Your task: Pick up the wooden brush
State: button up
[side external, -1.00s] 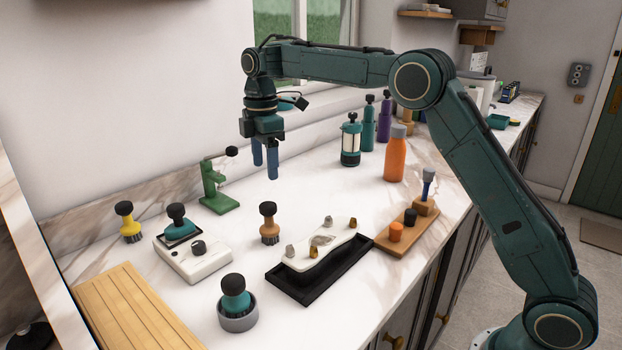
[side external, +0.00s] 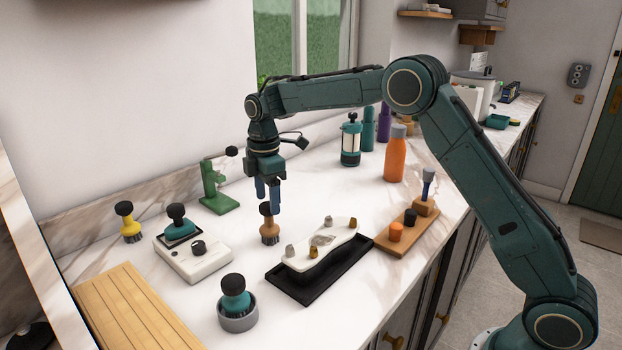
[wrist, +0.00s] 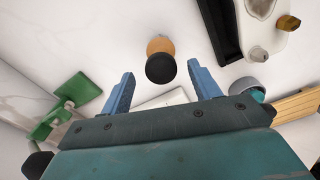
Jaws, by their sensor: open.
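The wooden brush (side external: 269,228) stands upright on the white counter, with a black knob on top, a tan wooden body and dark bristles below. In the wrist view the brush (wrist: 160,47) shows from above, beyond and between the two blue fingertips. My gripper (side external: 268,191) is open and points down just above and about level with the brush's knob. In the wrist view my gripper (wrist: 159,80) has empty space between its fingers. In the side view the fingers partly overlap the knob, so I cannot tell whether they touch it.
A white device (side external: 190,262) stands left of the brush, and a black tray (side external: 309,292) with a white piece lies to its right. A green stand (side external: 217,196) is behind it. A yellow brush (side external: 131,229) and a teal brush in a grey cup (side external: 238,322) stand farther off.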

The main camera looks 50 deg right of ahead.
aim_at(269, 215)
jog(key=shift+f, duration=0.15)
jog(key=shift+f, duration=2.55)
jog(key=c, duration=1.1)
